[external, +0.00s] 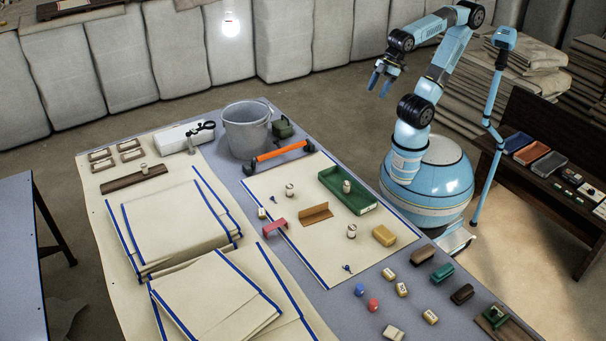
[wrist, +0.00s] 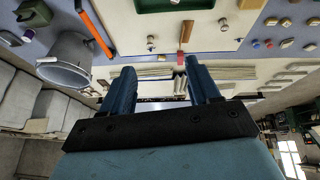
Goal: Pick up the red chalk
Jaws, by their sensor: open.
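A small rounded red piece (external: 373,305), which looks like the red chalk, lies on the grey-blue table top near its front right. It lies just below a similar blue piece (external: 359,290). In the wrist view the red piece (wrist: 269,44) is small, at the upper right. My gripper (external: 379,88) is open and empty, raised high above the far right side of the table, well away from the red piece. Its two blue fingers stand apart in the wrist view (wrist: 160,78).
A grey bucket (external: 247,135) and an orange-handled tool (external: 282,151) stand behind. Several small blocks surround the red piece. Folded cloths (external: 170,225) cover the left.

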